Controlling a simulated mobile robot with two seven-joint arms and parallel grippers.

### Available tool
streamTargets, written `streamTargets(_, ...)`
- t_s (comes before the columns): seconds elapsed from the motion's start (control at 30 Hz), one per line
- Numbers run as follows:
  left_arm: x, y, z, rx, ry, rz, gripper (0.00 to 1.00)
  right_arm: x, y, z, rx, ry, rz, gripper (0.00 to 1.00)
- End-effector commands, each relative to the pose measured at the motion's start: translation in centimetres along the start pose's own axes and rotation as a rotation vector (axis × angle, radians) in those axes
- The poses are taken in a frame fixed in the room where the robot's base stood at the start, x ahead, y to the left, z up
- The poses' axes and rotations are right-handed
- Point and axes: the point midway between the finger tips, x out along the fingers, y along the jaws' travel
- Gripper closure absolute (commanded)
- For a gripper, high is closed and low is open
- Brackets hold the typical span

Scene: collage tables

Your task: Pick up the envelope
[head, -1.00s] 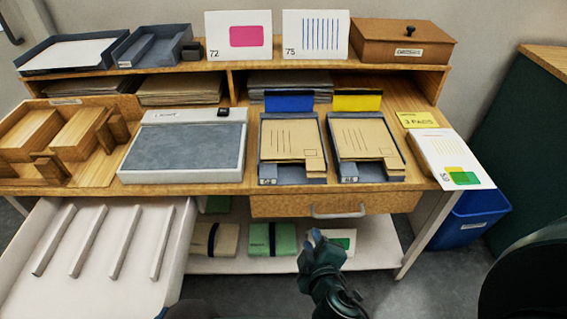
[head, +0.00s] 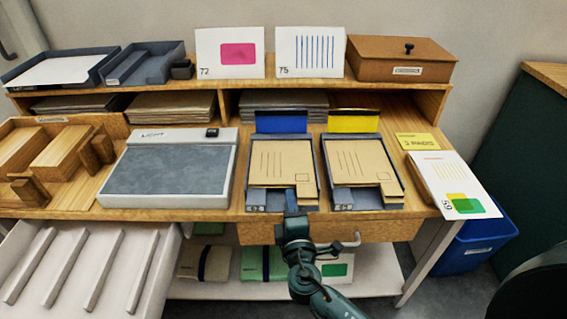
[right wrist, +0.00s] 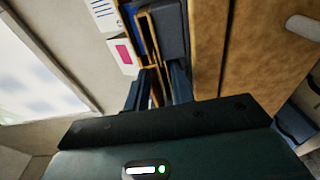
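Two tan envelopes lie in grey trays on the desk: the left envelope (head: 282,162) in the tray with the blue tab (head: 281,122), the right envelope (head: 362,165) in the tray with the yellow tab (head: 353,124). My right gripper (head: 292,212) is at the front edge of the left tray (head: 256,208), by the envelope's near end. In the right wrist view its two fingers (right wrist: 158,88) stand apart, with tan edges showing between and beyond them. Contact cannot be told. My left gripper is not in view.
A light pad (head: 170,172) lies left of the trays. A numbered card (head: 450,178) overhangs the right edge above a blue bin (head: 478,240). An open drawer (head: 75,262) juts out at lower left. A closed drawer (head: 330,231) is below the trays.

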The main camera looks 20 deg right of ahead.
Motion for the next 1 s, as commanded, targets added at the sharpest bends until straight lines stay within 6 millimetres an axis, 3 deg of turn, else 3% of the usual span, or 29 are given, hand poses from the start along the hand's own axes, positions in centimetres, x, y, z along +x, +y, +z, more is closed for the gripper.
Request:
streamTargets(0.3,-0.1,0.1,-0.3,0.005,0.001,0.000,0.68,4.4,0.1,0.0,0.000,-0.001,0.001,0.75)
streamTargets(0.63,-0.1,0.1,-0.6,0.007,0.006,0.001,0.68,5.2,0.0,0.0,0.001,-0.001,0.000,0.75)
streamTargets(0.93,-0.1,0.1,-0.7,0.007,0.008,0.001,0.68,5.1,0.0,0.0,0.001,0.000,0.000,0.99)
streamTargets(1.0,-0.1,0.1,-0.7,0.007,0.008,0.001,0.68,5.1,0.0,0.0,0.001,-0.001,0.000,1.00)
